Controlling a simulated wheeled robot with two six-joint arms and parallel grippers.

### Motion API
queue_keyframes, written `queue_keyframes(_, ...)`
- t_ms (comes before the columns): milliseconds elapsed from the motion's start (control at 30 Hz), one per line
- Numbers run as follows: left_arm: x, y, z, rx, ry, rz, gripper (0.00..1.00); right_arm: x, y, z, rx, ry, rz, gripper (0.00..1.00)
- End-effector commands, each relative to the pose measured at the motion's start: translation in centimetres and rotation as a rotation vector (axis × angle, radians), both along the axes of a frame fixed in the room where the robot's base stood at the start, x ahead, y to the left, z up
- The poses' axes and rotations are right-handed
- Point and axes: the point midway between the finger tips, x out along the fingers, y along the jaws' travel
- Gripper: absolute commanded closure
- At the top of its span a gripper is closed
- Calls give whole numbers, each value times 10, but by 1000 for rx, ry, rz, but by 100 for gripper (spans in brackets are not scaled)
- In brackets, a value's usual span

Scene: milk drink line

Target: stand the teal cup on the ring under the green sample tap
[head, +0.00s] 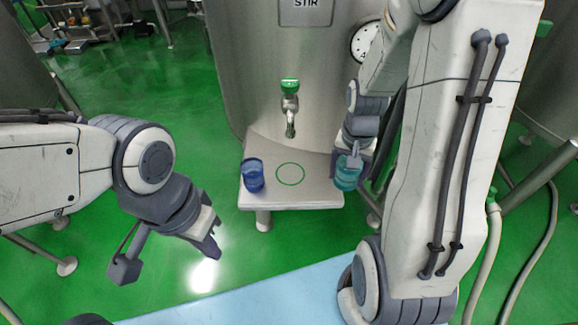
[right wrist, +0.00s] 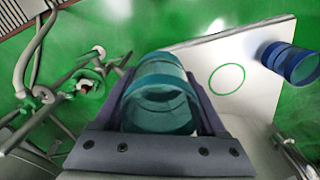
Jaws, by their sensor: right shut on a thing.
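The teal cup (head: 347,176) is held in my right gripper (head: 349,162), at the right edge of the small white shelf in the head view. In the right wrist view the teal cup (right wrist: 160,95) sits between the two fingers. The green ring (head: 290,174) is marked on the shelf top (head: 310,198) and is bare; it also shows in the right wrist view (right wrist: 227,79). The green-handled sample tap (head: 290,100) hangs above the ring on the tank. My left gripper (head: 168,262) is open and empty, left of the shelf.
A blue cup (head: 252,175) stands on the shelf left of the ring, also seen in the right wrist view (right wrist: 290,63). The steel tank (head: 240,80) rises behind, with a STIR sign (head: 306,9) and a gauge (head: 366,41). A pale blue strip (head: 250,305) lies in front.

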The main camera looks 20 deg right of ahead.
Motion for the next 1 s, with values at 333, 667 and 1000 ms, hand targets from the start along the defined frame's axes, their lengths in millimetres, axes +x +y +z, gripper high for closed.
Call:
queue_keyframes(333,0,0,6,0,0,0,100,47,57,-43,1,4,9,80)
queue_keyframes(667,0,0,11,0,0,0,100,75,87,-68,0,0,1,80)
queue_keyframes(1000,0,0,15,0,0,0,100,74,86,-107,0,1,0,80)
